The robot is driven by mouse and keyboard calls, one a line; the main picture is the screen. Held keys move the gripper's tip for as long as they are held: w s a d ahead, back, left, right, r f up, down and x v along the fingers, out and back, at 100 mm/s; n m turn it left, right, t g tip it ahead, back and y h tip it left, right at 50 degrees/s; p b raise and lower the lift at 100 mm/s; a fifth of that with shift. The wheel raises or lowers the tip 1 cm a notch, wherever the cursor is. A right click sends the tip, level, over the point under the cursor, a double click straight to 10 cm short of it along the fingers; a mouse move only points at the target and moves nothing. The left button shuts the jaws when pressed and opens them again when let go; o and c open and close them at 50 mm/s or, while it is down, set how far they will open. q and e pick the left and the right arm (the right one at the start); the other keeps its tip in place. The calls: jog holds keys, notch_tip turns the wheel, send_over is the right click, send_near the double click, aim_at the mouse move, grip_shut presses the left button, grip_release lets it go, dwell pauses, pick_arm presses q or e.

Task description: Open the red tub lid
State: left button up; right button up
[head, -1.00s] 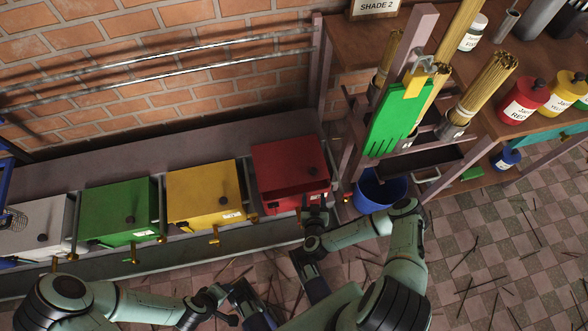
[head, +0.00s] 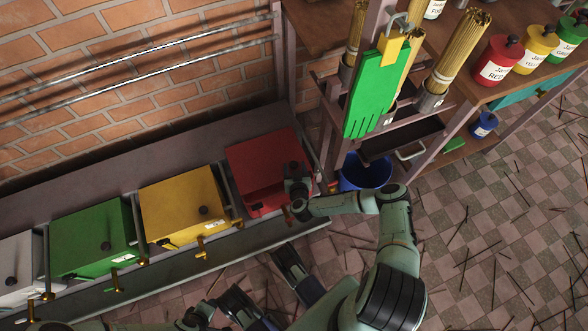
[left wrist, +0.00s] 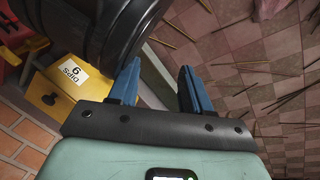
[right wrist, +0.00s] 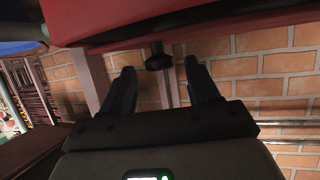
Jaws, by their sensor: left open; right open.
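The red tub (head: 250,200) stands at the right end of the row of tubs, its red lid (head: 262,155) lying over it. My right gripper (right wrist: 158,66) is open over the tub's front right part and hides the lid's knob in the head view (head: 296,174). In the right wrist view the dark knob (right wrist: 158,60) shows between the open fingertips. Whether they touch it I cannot tell. A red surface and a dark edge fill the top of that view. My left gripper (left wrist: 158,72) is open and empty, low in front of the bench.
The yellow tub (head: 180,200), green tub (head: 85,240) and white tub (head: 18,262) stand to the left, with brass taps along the front. A blue bucket (head: 365,172) is close on the right. A rack with a green glove (head: 378,90) rises behind it. Brick wall is behind.

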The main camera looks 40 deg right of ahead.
aim_at(290, 159)
pick_arm(q)
jog(key=shift+s, duration=0.1)
pick_arm(e)
grip_shut()
jog(key=shift+w+a+f, duration=0.1)
jog(key=shift+w+f, duration=0.05)
jog(key=shift+w+a+f+y+p, duration=0.3)
jog(key=shift+w+f+p, duration=0.15)
jog(key=shift+w+p, duration=0.05)
jog(key=shift+w+d+r+p, duration=0.1)
jog(key=shift+w+d+p, duration=0.15)
jog(key=shift+w, duration=0.35)
jog(key=shift+w+d+r+p, duration=0.15)
jog(key=shift+w+d, duration=0.15)
jog(key=shift+w, duration=0.3)
pick_arm(q)
jog(key=shift+t, duration=0.5)
jog(key=shift+w+d+r, duration=0.2)
jog(key=shift+w+r, duration=0.6)
jog(key=shift+r, duration=0.05)
jog(key=shift+w+d+r, duration=0.15)
jog(key=shift+w+r, duration=0.6)
jog(key=shift+r, duration=0.1)
pick_arm(e)
jog(key=shift+w+d+r, duration=0.2)
jog(key=shift+w+d, duration=0.1)
jog(key=shift+w, duration=0.05)
grip_release()
jog(key=shift+r, duration=0.1)
jog(key=shift+d, duration=0.1)
